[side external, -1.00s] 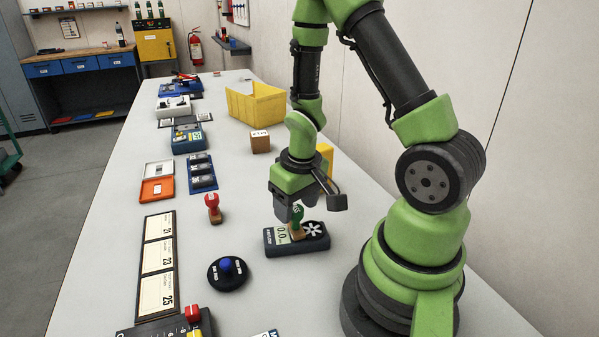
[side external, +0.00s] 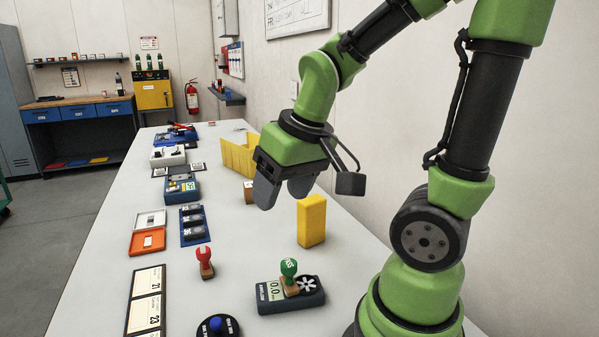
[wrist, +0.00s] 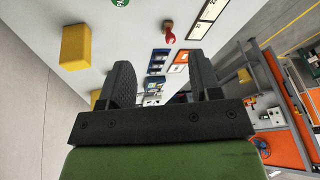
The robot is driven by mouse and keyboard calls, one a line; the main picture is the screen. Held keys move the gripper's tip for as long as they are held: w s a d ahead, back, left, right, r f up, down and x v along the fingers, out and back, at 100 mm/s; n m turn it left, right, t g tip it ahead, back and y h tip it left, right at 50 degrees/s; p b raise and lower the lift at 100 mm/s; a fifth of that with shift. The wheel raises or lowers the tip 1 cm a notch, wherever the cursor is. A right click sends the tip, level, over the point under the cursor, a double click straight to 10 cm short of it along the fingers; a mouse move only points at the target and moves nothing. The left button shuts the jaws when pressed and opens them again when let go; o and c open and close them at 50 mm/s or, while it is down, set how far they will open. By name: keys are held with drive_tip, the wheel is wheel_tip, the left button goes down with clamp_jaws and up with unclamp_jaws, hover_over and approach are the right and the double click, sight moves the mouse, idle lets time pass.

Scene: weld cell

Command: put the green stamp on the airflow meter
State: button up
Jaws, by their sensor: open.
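The green stamp (side external: 289,277) stands upright on top of the airflow meter (side external: 276,304), between its display and its white fan symbol. The airflow meter is a dark box lying on the table near my base. In the wrist view only the round green top of the stamp (wrist: 120,2) shows, cut by the top edge. My gripper (side external: 284,196) is open and empty, raised above the table, apart from the stamp and farther back. The wrist view shows its two fingers (wrist: 163,85) spread with nothing between them.
A yellow block (side external: 311,220) stands behind the meter. A red stamp (side external: 205,262) stands to the left, with a blue-knobbed round device (side external: 217,328) in front. Several devices line the left side.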

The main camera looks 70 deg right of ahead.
drive_tip(key=s+a+r+t+y, duration=0.2)
drive_tip(key=s+a+r+t, duration=0.1)
drive_tip(key=s+a+r, duration=0.2)
drive_tip(key=shift+a+r+n, duration=0.3)
drive_tip(key=shift+a+r, duration=0.15)
drive_tip(key=shift+r, duration=0.25)
idle(0.5)
